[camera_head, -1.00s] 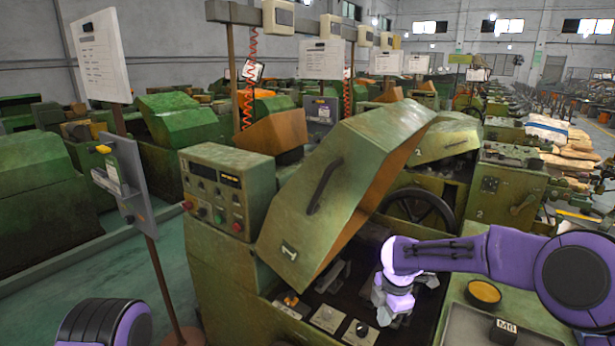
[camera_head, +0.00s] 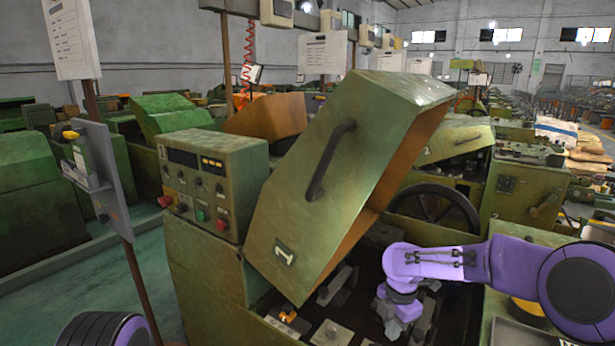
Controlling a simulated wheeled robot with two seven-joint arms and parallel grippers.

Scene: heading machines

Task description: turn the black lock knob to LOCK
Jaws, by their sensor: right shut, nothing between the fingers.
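The green heading machine marked 1 (camera_head: 205,265) stands in front of me with its cover (camera_head: 345,170) raised. On its front ledge are an orange-and-yellow switch (camera_head: 287,316) and a pale plate with a small dark control (camera_head: 332,333). The black knob is not clearly visible; the ledge to the right of that plate is cut off by the bottom edge. My right gripper (camera_head: 396,326) is shut and empty, pointing down over the dark machine bed, right of these controls and apart from them. My left gripper is out of view; only part of that arm shows at lower left.
A control box with buttons (camera_head: 212,183) stands left of the cover. A grey sign panel on a post (camera_head: 100,175) is further left. A dark handwheel (camera_head: 435,210) sits behind my right arm. A yellow dish (camera_head: 528,308) is partly hidden by that arm.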

